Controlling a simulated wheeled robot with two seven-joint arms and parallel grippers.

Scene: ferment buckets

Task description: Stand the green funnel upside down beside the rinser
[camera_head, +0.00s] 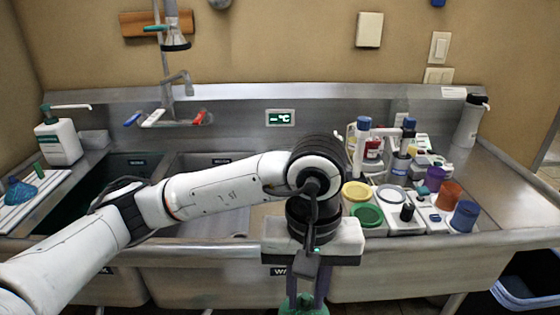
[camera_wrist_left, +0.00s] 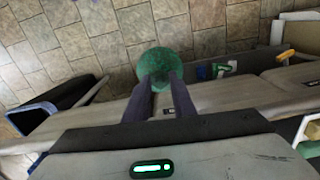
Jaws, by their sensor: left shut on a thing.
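My left gripper (camera_head: 305,290) hangs in front of the sink's front edge, pointing down. It is shut on a green, rounded, see-through thing that I take to be the green funnel (camera_head: 303,307). The head view cuts off its lower part. In the left wrist view the green funnel (camera_wrist_left: 160,60) shows as a round shape between and beyond the two fingertips (camera_wrist_left: 160,82), with floor tiles behind it. Its full shape and which way up it is cannot be told. I cannot pick out the rinser for certain. My right gripper is not in view.
A steel sink unit with basins (camera_head: 125,165) spans the view, partly hidden by my left arm. Its right counter holds a green lid (camera_head: 366,215), a yellow lid (camera_head: 356,191), cups (camera_head: 465,216) and bottles. A soap bottle (camera_head: 58,137) stands left. The far right counter (camera_head: 515,205) has bare room.

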